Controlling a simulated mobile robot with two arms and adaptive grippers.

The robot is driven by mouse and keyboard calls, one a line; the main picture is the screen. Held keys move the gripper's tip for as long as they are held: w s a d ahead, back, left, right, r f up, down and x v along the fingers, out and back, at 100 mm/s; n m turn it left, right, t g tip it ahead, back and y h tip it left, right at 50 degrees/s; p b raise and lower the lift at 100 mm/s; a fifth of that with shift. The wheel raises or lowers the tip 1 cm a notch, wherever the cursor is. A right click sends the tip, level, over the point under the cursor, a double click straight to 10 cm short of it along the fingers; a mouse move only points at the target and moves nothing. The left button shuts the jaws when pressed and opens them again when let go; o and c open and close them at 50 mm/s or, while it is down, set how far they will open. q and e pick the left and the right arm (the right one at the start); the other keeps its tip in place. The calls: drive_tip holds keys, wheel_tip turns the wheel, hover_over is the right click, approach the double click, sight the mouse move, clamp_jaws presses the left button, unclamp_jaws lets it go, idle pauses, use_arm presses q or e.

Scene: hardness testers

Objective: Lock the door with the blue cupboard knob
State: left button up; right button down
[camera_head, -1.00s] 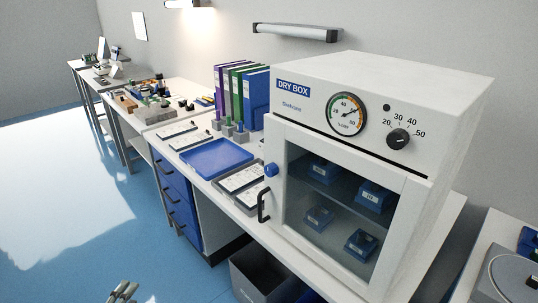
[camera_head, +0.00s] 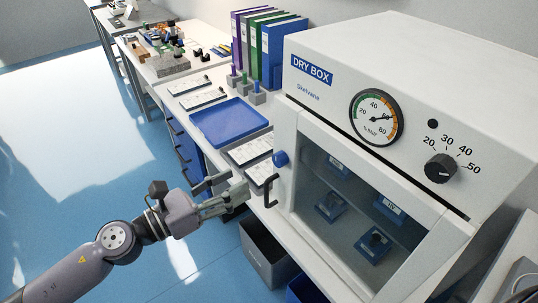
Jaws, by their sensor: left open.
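The white dry box (camera_head: 385,65) stands on the bench at the right. Its glass door (camera_head: 355,205) looks closed, with blue boxes visible inside. The blue knob (camera_head: 280,159) is on the left edge of the door frame. A black handle (camera_head: 270,191) sits just below it. My left gripper (camera_head: 236,190) is open and empty, to the left of the handle and lower left of the knob. It seems apart from both, though the exact depth gap is hard to tell. My right gripper does not show.
A blue tray (camera_head: 228,122) and clipboards lie on the bench left of the dry box. Binders (camera_head: 285,50) stand behind the tray. A grey bin (camera_head: 265,258) is on the floor below the bench. Blue drawers (camera_head: 186,151) are under it. The floor at left is free.

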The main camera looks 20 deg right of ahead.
sight(276, 160)
use_arm(q)
drive_tip(key=p+x, duration=0.2)
drive_tip(key=x, duration=0.7)
drive_tip(key=shift+d, duration=0.15)
drive_tip(key=shift+w+d, duration=0.15)
drive_tip(key=shift+d, duration=0.1)
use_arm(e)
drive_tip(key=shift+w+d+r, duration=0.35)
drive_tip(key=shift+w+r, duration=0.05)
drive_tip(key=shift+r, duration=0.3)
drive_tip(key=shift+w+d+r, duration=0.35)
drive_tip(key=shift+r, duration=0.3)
use_arm(q)
clamp_jaws()
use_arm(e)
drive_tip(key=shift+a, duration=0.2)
